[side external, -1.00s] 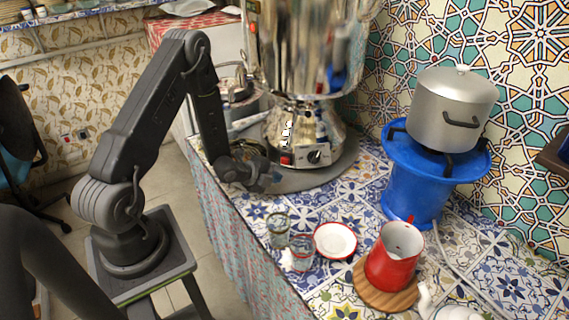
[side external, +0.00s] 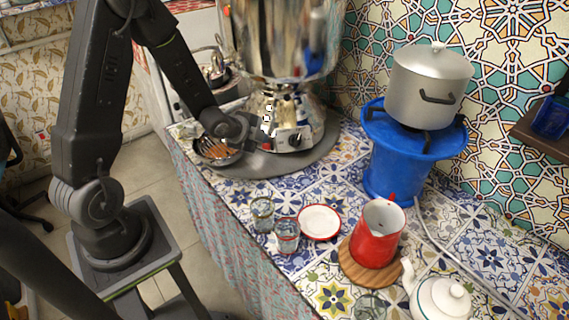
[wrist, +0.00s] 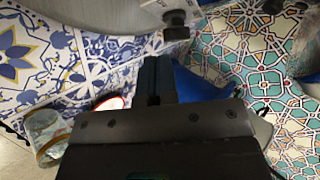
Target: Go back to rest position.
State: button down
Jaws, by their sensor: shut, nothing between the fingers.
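My gripper (side external: 262,133) is in front of the lower part of the large shiny samovar (side external: 277,45), near its switch panel. In the wrist view the fingers (wrist: 157,80) are together with nothing between them. In the side view the gripper is above the dark round base (side external: 255,162) under the samovar. I cannot tell whether it touches the samovar.
A metal bowl (side external: 213,150) stands under my wrist. Two glasses (side external: 262,213), a red-rimmed saucer (side external: 319,222), a red pitcher (side external: 377,236) on a wooden board and a white teapot (side external: 441,298) stand towards the front. A pot (side external: 430,90) sits on a blue stove (side external: 398,165).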

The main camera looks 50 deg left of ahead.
jog(key=s+d+r+n+g, duration=0.1)
jog(key=s+d+r+n, duration=0.25)
jog(key=r, duration=0.35)
jog(key=s+d+r+n+g, duration=0.1)
jog(key=s+d+r+n, duration=0.25)
jog(key=r, duration=0.45)
jog(key=s+d+r+n+g, duration=0.1)
jog(key=s+d+r+n, duration=0.2)
jog(key=s, duration=0.4)
jog(key=s+d+r+n+g+h, duration=0.1)
jog(key=s+d+r+n, duration=0.2)
jog(key=s+d, duration=0.2)
jog(key=shift+s+d+r+h, duration=0.25)
jog(key=shift+s+d+h, duration=0.05)
jog(key=shift+s, duration=0.7)
